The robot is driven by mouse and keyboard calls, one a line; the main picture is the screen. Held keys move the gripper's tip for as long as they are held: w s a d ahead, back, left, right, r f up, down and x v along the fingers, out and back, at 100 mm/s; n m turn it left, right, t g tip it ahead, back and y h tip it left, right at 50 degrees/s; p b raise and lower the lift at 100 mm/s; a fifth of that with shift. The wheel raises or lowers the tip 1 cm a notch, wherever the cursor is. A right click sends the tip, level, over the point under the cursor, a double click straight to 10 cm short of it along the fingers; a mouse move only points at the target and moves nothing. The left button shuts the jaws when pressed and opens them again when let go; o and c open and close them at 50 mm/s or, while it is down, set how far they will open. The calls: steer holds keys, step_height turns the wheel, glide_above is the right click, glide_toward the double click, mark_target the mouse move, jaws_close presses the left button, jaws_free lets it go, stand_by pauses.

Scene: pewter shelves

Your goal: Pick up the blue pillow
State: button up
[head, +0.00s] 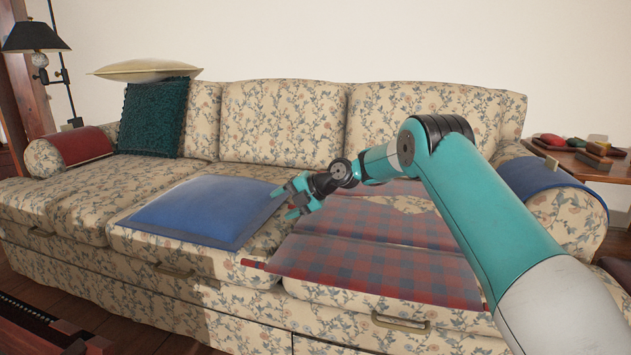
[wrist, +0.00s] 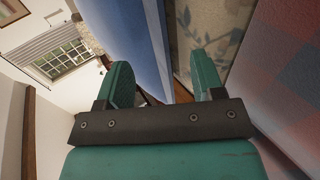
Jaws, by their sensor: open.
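The blue pillow (head: 205,208) lies flat on the middle seat of the floral sofa in the head view. My gripper (head: 297,198) is at the pillow's right edge. In the wrist view the blue pillow (wrist: 143,45) shows between the two teal fingers of my gripper (wrist: 160,88), nearer the left one. The fingers are open and apart. I cannot tell whether either finger touches the pillow.
A red and blue plaid blanket (head: 370,268) covers the seat right of the pillow. A green pillow (head: 152,117) leans at the sofa's left back, with a cream pillow (head: 146,70) above it. A side table (head: 580,163) with small items stands at the right. The left seat (head: 85,205) is clear.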

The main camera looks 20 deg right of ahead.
steer(key=p+v, duration=0.3)
steer(key=v, duration=0.9)
steer(key=shift+s+r+p, duration=0.2)
steer(key=shift+r+p, duration=0.05)
steer(key=shift+p, duration=0.05)
